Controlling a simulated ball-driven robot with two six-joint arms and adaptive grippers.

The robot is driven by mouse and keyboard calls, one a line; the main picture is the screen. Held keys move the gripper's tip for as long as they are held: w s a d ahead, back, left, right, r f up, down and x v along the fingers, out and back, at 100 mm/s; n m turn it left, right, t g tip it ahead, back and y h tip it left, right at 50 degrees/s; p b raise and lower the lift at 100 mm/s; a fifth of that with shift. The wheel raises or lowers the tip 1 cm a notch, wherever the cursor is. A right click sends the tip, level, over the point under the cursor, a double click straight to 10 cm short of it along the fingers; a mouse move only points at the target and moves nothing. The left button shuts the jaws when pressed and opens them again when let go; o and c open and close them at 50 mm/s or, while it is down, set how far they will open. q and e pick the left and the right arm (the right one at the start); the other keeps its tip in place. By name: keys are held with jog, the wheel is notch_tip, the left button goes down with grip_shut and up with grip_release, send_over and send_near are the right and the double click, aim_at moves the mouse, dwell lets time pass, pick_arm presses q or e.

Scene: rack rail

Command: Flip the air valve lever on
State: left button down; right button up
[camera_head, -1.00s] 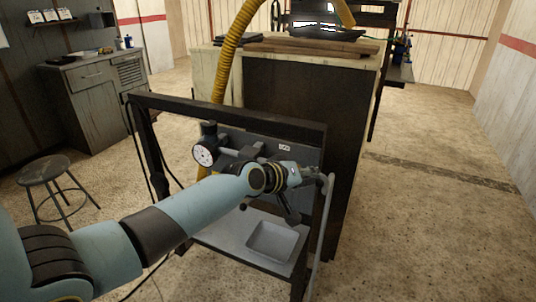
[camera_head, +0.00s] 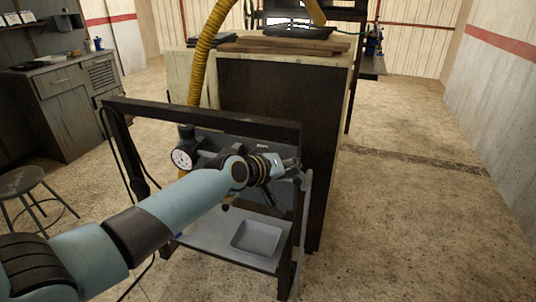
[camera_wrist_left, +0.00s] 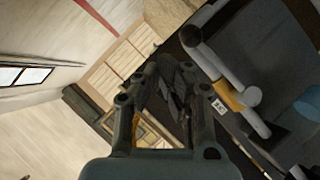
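My left gripper (camera_head: 290,165) reaches in front of the dark rack frame, beside its right upright in the head view. In the left wrist view the gripper's dark fingers (camera_wrist_left: 168,85) are drawn together in the middle, with nothing visible held between them. A round white-faced gauge (camera_head: 181,158) sits on the rack's left part. Grey pipework (camera_wrist_left: 228,75) with a small yellow piece (camera_wrist_left: 230,96) shows right of the fingers in the wrist view, apart from them. I cannot tell whether that piece is the valve lever; my forearm covers much of the panel. My right gripper is out of view.
The rack's dark top rail (camera_head: 200,115) and right upright stand close to my gripper. A grey tray (camera_head: 257,238) lies on the lower shelf. A yellow hose (camera_head: 203,55) rises behind. A stool (camera_head: 28,185) stands left. The floor to the right is clear.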

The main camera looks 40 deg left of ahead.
pick_arm(q)
jog(key=s+d+r+p, duration=0.1)
jog(key=s+r, duration=0.5)
jog(key=s, duration=0.3)
jog(key=shift+r+p, duration=0.25)
jog(key=shift+p, duration=0.1)
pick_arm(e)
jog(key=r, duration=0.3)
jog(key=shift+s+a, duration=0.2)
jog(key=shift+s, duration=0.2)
pick_arm(q)
jog(key=shift+d, duration=0.1)
